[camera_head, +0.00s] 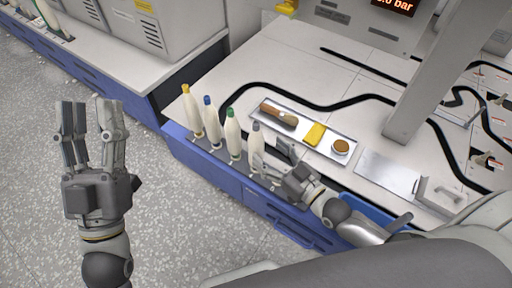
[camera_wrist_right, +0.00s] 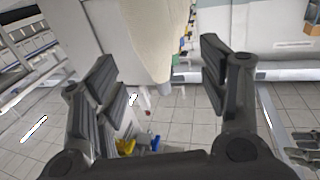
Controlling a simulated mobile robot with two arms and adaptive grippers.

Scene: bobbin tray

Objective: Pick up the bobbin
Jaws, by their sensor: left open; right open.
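Several white bobbins stand in a row along the front edge of the workbench in the head view. Their tips are yellow (camera_head: 192,112), blue (camera_head: 211,122), green (camera_head: 232,135) and grey (camera_head: 256,145). My right gripper (camera_head: 272,160) is open beside the grey-tipped bobbin, its fingers partly overlapping the lower part of it. In the right wrist view a large white bobbin (camera_wrist_right: 150,35) shows between and beyond the open fingers, with no clear contact. My left gripper (camera_head: 90,108) is open and empty over the floor at the left, away from the bobbins.
A black cable (camera_head: 300,99) curves over the bench. A grey column (camera_head: 420,90) rises at right. Open floor lies at left.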

